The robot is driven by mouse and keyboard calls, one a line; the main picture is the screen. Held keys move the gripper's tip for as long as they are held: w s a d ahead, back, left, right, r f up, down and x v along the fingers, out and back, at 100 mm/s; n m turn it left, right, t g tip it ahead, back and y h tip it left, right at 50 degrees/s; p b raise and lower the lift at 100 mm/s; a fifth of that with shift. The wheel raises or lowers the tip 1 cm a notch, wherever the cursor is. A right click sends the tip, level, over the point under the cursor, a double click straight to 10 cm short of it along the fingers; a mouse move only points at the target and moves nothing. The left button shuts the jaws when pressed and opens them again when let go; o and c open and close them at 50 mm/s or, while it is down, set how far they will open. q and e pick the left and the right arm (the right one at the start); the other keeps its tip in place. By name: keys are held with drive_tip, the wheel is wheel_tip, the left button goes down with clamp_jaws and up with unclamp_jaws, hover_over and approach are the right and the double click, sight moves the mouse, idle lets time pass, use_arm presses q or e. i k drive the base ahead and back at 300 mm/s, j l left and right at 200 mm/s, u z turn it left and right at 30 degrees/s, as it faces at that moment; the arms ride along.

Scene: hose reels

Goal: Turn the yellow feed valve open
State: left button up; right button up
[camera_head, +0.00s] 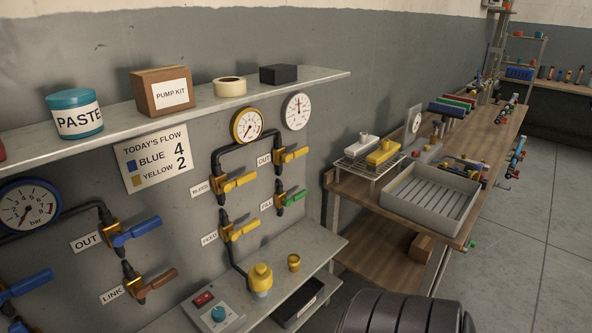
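The yellow feed valve (241,230) is on the wall panel, just right of a label that appears to read FEED (209,238). Its yellow lever points right and slightly up, away from the dark upright pipe. The yellow-rimmed gauge (248,125) sits above on the same pipework; its reading is too small to tell. Other yellow levers are the bleed valve (238,183) above and the out valve (292,155) at upper right. A green-handled fill valve (292,199) is to the right. Neither of my grippers is in view.
A shelf above holds a paste jar (74,113), a pump kit box (162,91) and a tape roll (229,87). Below the valve, a lower ledge holds a yellow-topped bottle (260,279) and a control box (211,308). Blue-handled valves (136,232) are at left. A workbench (497,140) stands right.

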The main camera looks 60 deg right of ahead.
sight(233, 236)
drive_tip(key=z, duration=1.6)
